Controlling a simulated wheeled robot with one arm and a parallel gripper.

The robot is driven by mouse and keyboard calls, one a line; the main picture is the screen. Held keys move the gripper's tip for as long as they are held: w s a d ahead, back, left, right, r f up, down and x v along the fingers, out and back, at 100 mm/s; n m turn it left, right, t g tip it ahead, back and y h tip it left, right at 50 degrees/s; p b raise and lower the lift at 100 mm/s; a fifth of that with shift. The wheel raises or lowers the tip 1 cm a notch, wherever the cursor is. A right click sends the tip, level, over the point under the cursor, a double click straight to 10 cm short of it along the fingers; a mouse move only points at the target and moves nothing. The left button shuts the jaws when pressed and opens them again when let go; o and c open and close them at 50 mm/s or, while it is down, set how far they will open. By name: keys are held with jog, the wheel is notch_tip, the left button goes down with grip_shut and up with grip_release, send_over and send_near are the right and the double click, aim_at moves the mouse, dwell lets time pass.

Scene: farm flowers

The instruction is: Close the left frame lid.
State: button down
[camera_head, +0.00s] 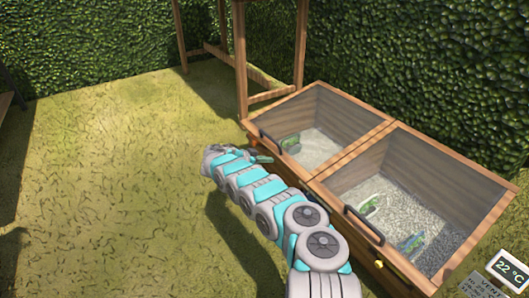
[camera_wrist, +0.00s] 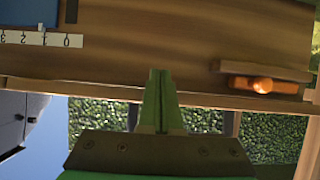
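The wooden cold frame (camera_head: 345,150) has two glazed bays side by side. Its left lid, with a dark handle (camera_head: 271,141), looks to lie down over the left bay; no raised lid shows. The right lid has a similar handle (camera_head: 363,225) at its front edge. My gripper (camera_head: 262,157) is low at the frame's front left, just below the left handle. In the wrist view, my gripper's green fingers (camera_wrist: 160,76) are together with nothing seen between them. They point at a wooden panel (camera_wrist: 150,45); whether they touch it I cannot tell.
An orange knob (camera_wrist: 262,86) on a wooden strip and a ruler scale (camera_wrist: 38,40) show in the wrist view. A wooden post structure (camera_head: 241,65) stands behind the frame. A 22 °C display (camera_head: 510,268) is at lower right. Open grass (camera_head: 110,180) lies to the left.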

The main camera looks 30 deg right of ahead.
jog(key=shift+s+d+r+p+v, duration=0.3)
jog(key=shift+r+p+v, duration=0.3)
jog(key=shift+v, duration=2.85)
jog(key=s+d+r+n+g, duration=0.1)
jog(key=s+d+r+n, duration=0.1)
jog(key=s+r, duration=0.35)
jog(key=s+d+r+n+g, duration=0.2)
jog(key=s+r, duration=0.1)
jog(key=r, duration=0.6)
jog(key=s+a+r+n+g+y, duration=0.1)
jog(key=s+r+n+y, duration=0.1)
jog(key=s+r, duration=1)
jog(key=s+a+n+y, duration=0.15)
jog(key=s+a, duration=0.25)
jog(key=s, duration=0.4)
jog(key=s+a+n+y, duration=0.15)
jog(key=s+a, duration=0.25)
jog(key=s, duration=0.4)
jog(key=s+a+f+n+t+y, duration=0.15)
jog(key=s+a+n+y, duration=0.25)
jog(key=s+a, duration=0.65)
jog(key=s+a+f+n+y, duration=0.3)
jog(key=s+a+n+y, duration=0.1)
jog(key=s+a, duration=0.65)
notch_tip(320, 180, up, 14)
jog(key=p, duration=1.4)
jog(key=shift+s+d, duration=0.25)
jog(key=shift+d, duration=0.05)
